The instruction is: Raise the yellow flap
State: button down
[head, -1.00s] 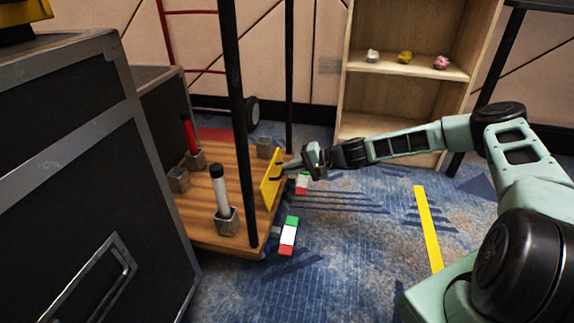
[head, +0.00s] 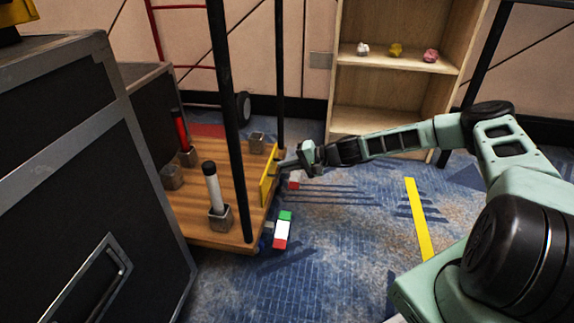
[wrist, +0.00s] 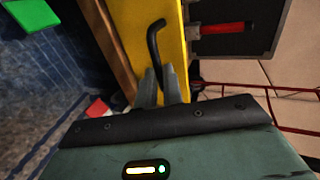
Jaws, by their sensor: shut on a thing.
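The yellow flap (head: 267,183) stands at the right edge of the wooden deck (head: 240,200) of a cart. It also fills the top middle of the wrist view (wrist: 172,50). A black hooked handle (wrist: 153,45) sticks out from its face. My gripper (head: 286,164) reaches in from the right, at the flap's outer side. In the wrist view my gripper (wrist: 160,86) has its fingers shut on the lower end of the handle. The exact contact is partly hidden between the fingertips.
Black posts (head: 229,100) rise beside the flap. Coloured blocks (head: 282,232) lie on the carpet. A dark case (head: 75,200) fills the left; open carpet lies right.

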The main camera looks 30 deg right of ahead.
jog(key=c, duration=1.5)
grip_release()
jog(key=shift+s+d+f, duration=0.2)
jog(key=shift+d+f, duration=0.05)
jog(key=shift+f, duration=0.3)
jog(key=shift+s+d+f, duration=0.15)
jog(key=shift+d+f, duration=0.1)
jog(key=shift+f, duration=0.3)
jog(key=shift+r, duration=0.15)
jog(key=p+v, duration=0.2)
jog(key=v, duration=0.3)
jog(key=p+v, duration=0.3)
jog(key=v, duration=0.3)
jog(key=r+p+v, duration=0.1)
jog(key=p+v, duration=0.2)
jog(key=v, duration=0.3)
jog(key=shift+a, duration=0.1)
